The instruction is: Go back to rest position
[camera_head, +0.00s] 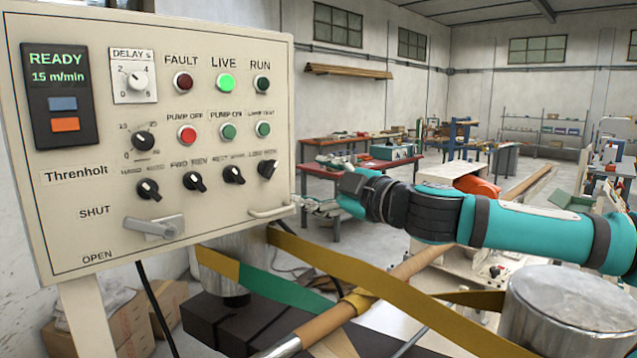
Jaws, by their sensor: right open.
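My right arm comes in from the right, teal and black. Its gripper (318,205) is open beside the right edge of the control panel (75,230), near the panel's pale handle (271,211). I cannot tell whether the fingers touch the handle or panel. The panel's screen (57,68) reads READY, 15 m/min, and the green LIVE lamp (226,83) is lit. A grey lever (153,226) sits between the SHUT and OPEN labels. My left gripper is not in view.
Below the arm, a yellow and green band (300,297) crosses an orange-brown bar (330,318). A metal cylinder (560,300) stands at the lower right. Cardboard boxes (140,318) lie below the panel. Workbenches (325,172) stand farther back, with open floor between.

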